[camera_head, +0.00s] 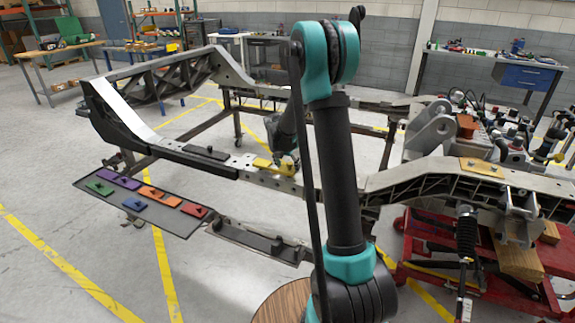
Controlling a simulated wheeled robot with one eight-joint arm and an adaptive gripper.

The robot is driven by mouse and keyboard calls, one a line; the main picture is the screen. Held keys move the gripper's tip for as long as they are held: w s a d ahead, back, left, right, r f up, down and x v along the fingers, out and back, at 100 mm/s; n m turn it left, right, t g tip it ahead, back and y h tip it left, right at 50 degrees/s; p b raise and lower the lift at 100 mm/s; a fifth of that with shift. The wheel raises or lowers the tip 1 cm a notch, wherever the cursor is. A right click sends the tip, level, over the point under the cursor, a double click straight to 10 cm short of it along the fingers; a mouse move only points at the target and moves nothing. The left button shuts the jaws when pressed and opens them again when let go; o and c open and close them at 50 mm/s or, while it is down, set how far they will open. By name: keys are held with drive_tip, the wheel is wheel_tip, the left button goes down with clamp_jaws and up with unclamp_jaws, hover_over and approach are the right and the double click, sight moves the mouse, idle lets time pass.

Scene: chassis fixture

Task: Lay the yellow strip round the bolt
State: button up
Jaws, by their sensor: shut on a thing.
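The yellow strip (264,163) is at the middle of the near chassis rail (222,163), on or just above its top face. My gripper (283,156) is at the right part of the strip, partly hidden behind my own arm, and is shut on it. The fingertips are too small and dark to see clearly. I cannot make out the bolt; it may be hidden by the strip or the gripper. I cannot tell whether the strip lies around it.
A grey tray (170,215) in front of the rail holds purple, green, orange, blue and red pieces. A black piece (205,152) lies on the rail left of the strip. A tan plate (482,167) sits on the right rail. A red cart (420,258) stands at right.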

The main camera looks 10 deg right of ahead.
drive_tip(key=shift+f, duration=1)
drive_tip(key=o, duration=1.3)
drive_tip(key=shift+o, duration=0.2)
drive_tip(key=shift+r, duration=4.5)
